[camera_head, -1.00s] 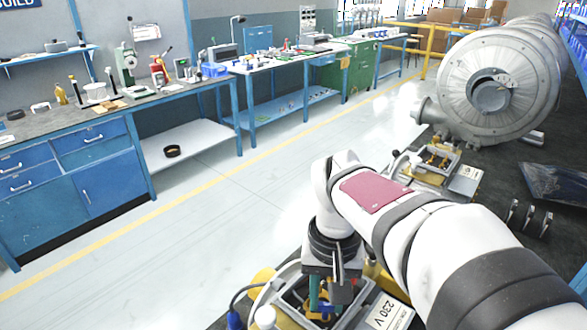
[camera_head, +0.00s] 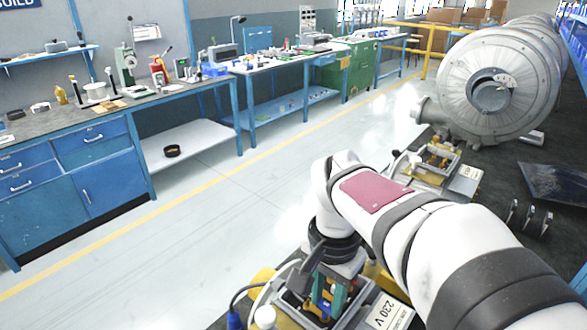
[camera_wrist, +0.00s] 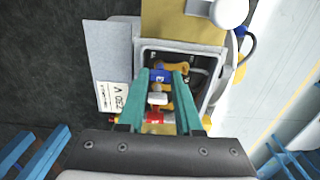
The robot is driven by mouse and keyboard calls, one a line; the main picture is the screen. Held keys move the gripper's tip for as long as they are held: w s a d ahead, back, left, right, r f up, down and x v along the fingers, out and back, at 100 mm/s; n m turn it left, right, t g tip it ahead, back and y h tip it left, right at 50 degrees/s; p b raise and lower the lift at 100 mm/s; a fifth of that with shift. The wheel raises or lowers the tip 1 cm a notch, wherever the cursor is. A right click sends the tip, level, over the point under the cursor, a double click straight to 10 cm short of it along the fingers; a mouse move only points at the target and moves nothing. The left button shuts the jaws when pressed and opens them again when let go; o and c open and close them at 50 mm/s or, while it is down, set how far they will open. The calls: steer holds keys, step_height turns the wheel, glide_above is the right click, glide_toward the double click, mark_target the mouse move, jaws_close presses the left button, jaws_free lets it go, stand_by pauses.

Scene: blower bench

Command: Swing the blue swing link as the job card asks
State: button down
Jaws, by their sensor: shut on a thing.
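The blue swing link (camera_wrist: 160,77) sits between the tips of the two green fingers of my gripper (camera_wrist: 160,73) in the wrist view. The gripper is shut on it, inside an open grey terminal box (camera_wrist: 203,119). A metal post and a red part (camera_wrist: 154,117) lie closer to the wrist, between the fingers. A brass-coloured part shows behind the fingers. In the head view my gripper (camera_head: 329,293) reaches down into the same box, and the link is mostly hidden. A white card reading 230 V (camera_head: 388,313) lies beside the box; it also shows in the wrist view (camera_wrist: 114,97).
A second open box (camera_head: 438,158) with its own card (camera_head: 465,180) stands farther back on the dark bench. A large grey blower (camera_head: 497,88) is behind it. Several metal pieces (camera_head: 530,217) stand at right.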

mark_target(326, 304)
stand_by(0.3)
steer(key=c, duration=0.6)
jaws_free()
steer(key=shift+r, duration=0.1)
step_height(326, 304, up, 16)
steer(key=shift+f, duration=0.15)
steer(key=s+f+n, duration=0.1)
steer(key=s+f, duration=0.5)
steer(key=s+a+f+n+y, duration=0.1)
steer(key=s+f, duration=0.5)
steer(key=f, duration=0.1)
steer(key=s+f+n, duration=0.1)
steer(key=s+f, duration=0.5)
steer(key=shift+a+f+y, duration=0.2)
steer(key=shift+y, duration=0.2)
